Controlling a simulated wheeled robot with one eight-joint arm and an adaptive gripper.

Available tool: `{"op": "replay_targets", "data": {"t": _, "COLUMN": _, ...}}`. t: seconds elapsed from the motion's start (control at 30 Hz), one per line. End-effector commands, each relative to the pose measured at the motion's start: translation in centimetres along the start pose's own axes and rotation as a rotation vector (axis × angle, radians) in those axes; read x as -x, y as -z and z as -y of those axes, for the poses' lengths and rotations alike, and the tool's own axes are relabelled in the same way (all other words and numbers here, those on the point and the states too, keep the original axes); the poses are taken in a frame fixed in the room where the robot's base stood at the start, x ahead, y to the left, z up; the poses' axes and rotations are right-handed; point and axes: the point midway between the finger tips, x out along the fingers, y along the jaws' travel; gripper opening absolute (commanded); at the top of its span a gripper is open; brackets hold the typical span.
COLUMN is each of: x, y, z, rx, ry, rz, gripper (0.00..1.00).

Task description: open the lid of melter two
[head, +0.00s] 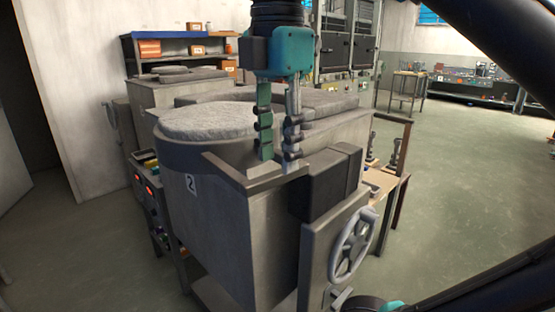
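Melter two (215,235) is a grey tub with a "2" label, in the front middle of the head view. Its round, rough grey lid (208,121) lies level on top. An angled grey bar handle (232,178) sticks out at the front of the melter's top and runs to a dark block. My gripper (278,160) points down over the front right of the melter, its fingertips close to the bar. The two fingers are apart with a gap between them and nothing seen in it. I cannot tell whether they touch the bar. My gripper hides part of the lid's right side.
A dark hinge-like block (328,183) and a handwheel (353,245) stand at the melter's right front. Another melter (165,95) is behind. A control panel (150,195) is on the left, a wooden side table (385,182) on the right. The floor at right is clear.

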Motion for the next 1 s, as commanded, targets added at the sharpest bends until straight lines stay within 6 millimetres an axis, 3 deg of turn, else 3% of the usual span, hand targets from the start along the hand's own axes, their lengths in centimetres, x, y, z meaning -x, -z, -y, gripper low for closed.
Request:
{"op": "replay_targets", "data": {"t": 0.2, "x": 4.6, "y": 0.0, "z": 0.0, "rx": 0.0, "ry": 0.0, "rz": 0.0, "gripper": 0.36}}
{"op": "replay_targets", "data": {"t": 0.43, "x": 8.2, "y": 0.0, "z": 0.0, "rx": 0.0, "ry": 0.0, "rz": 0.0, "gripper": 0.36}}
{"op": "replay_targets", "data": {"t": 0.6, "x": 9.4, "y": 0.0, "z": 0.0, "rx": 0.0, "ry": 0.0, "rz": 0.0, "gripper": 0.36}}
{"op": "replay_targets", "data": {"t": 1.0, "x": 9.5, "y": 0.0, "z": 0.0, "rx": 0.0, "ry": 0.0, "rz": 0.0, "gripper": 0.36}}
